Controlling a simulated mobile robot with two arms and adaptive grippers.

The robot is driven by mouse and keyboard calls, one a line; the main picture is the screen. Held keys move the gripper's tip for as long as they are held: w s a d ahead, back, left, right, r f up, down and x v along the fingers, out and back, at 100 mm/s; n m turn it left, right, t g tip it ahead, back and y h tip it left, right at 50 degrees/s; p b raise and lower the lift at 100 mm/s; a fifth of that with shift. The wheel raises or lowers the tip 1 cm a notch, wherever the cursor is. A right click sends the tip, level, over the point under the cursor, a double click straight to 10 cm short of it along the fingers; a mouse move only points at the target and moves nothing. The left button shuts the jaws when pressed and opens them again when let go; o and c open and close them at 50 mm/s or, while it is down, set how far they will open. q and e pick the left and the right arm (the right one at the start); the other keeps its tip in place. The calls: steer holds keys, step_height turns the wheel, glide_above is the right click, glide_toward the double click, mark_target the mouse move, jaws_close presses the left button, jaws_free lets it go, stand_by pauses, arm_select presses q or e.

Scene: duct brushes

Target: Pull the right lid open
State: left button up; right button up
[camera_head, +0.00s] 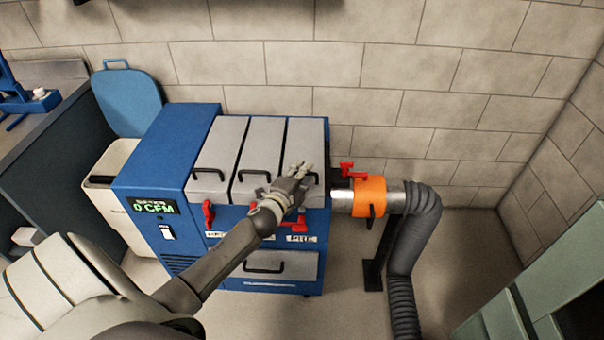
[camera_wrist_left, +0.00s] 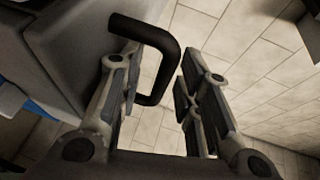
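The right lid (camera_head: 305,140) is the rightmost of three grey lids on the blue machine (camera_head: 160,160); it looks closed. Its black handle (camera_head: 314,180) is partly covered by my left gripper (camera_head: 299,169) in the head view. In the left wrist view the black handle (camera_wrist_left: 165,45) bends out from a grey panel (camera_wrist_left: 70,45) at the left. My left gripper (camera_wrist_left: 160,85) is open there, with part of the handle between its fingers, nearer the left finger. I cannot tell whether they touch. My right gripper is not in view.
Red clamps (camera_head: 208,213) line the machine's front above a drawer (camera_head: 285,265). An orange collar (camera_head: 369,196) and grey duct (camera_head: 415,230) stand at the right. A white bin (camera_head: 110,165) with a blue lid (camera_head: 130,100) stands at the left. A block wall (camera_head: 400,65) is behind.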

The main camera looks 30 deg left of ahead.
arm_select(q)
jaws_close()
stand_by(0.3)
